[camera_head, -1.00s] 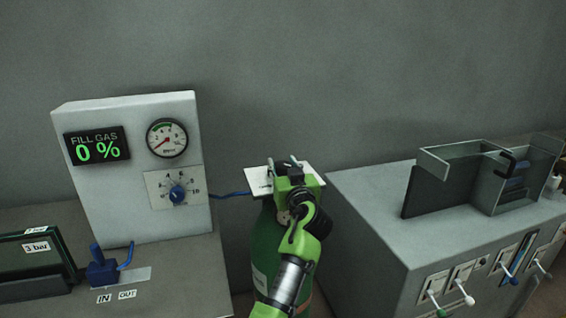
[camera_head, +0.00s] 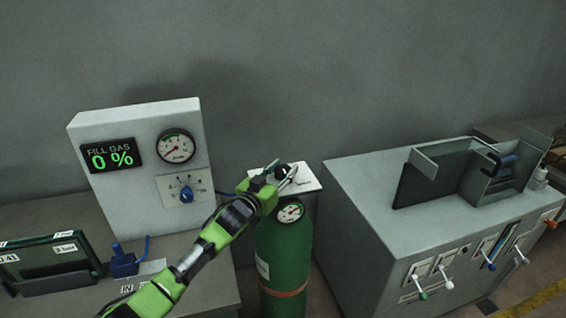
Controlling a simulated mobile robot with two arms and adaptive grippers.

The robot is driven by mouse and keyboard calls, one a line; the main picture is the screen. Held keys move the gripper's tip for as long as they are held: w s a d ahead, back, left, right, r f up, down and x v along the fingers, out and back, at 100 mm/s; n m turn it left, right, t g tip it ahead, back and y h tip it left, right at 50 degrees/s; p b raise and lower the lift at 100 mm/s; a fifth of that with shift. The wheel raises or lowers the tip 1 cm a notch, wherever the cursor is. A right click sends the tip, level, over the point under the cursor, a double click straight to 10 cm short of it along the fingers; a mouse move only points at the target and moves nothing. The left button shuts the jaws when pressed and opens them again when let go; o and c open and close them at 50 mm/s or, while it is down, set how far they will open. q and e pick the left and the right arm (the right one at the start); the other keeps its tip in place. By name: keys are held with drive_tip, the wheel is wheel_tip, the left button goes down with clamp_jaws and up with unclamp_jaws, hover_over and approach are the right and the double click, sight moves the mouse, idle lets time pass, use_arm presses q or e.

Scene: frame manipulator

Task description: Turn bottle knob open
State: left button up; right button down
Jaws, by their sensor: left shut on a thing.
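A green gas bottle (camera_head: 284,258) stands upright between the grey bench and the grey cabinet, with a round gauge (camera_head: 291,211) near its top. A white plate (camera_head: 306,181) sits at the bottle's top. The dark bottle knob (camera_head: 282,171) shows in part in front of this plate. My left gripper (camera_head: 282,178) reaches in from the lower left and is shut on the knob, its fingers at the knob's sides. The gripper's body hides part of the knob and the bottle's neck. My right gripper is not in view.
A fill-gas panel (camera_head: 140,125) reading 0 % stands left, with a gauge (camera_head: 176,147) and a blue dial (camera_head: 186,194). A blue valve (camera_head: 123,262) sits on the bench. The cabinet (camera_head: 370,225) at right has several levers and a metal holder on top.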

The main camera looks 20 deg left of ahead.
use_arm(q)
drive_tip(key=m+h, duration=0.2)
drive_tip(key=shift+w+a+r+g+h, duration=0.1)
drive_tip(key=shift+a+g+h, duration=0.1)
drive_tip(key=shift+g+h, duration=0.15)
drive_tip(key=m+g+h+b, duration=0.1)
drive_tip(key=m+h+b, duration=0.1)
drive_tip(key=h, duration=0.1)
drive_tip(key=shift+g+b, duration=0.35)
drive_tip(key=shift+b, duration=0.05)
drive_tip(key=m+g+h+b, duration=0.1)
drive_tip(key=b, duration=0.2)
drive_tip(key=m+g+h+b, duration=0.1)
drive_tip(key=h+b, duration=0.1)
drive_tip(key=b, duration=0.1)
drive_tip(key=m+g+h+b, duration=0.1)
drive_tip(key=m+b, duration=0.1)
drive_tip(key=b, duration=0.1)
drive_tip(key=shift+d+f+g+h, duration=0.1)
drive_tip(key=shift+f+g+h, duration=0.15)
drive_tip(key=shift+g, duration=0.15)
drive_tip(key=shift+r+m+g+h+b, duration=0.15)
drive_tip(key=shift+m+g+h+b, duration=0.25)
drive_tip(key=shift+b, duration=0.55)
drive_tip(key=shift+r+g+b, duration=0.1)
drive_tip(key=shift+g+b, duration=0.2)
drive_tip(key=shift+d, duration=0.1)
drive_tip(key=o, duration=1.1)
drive_tip(key=shift+d, duration=0.1)
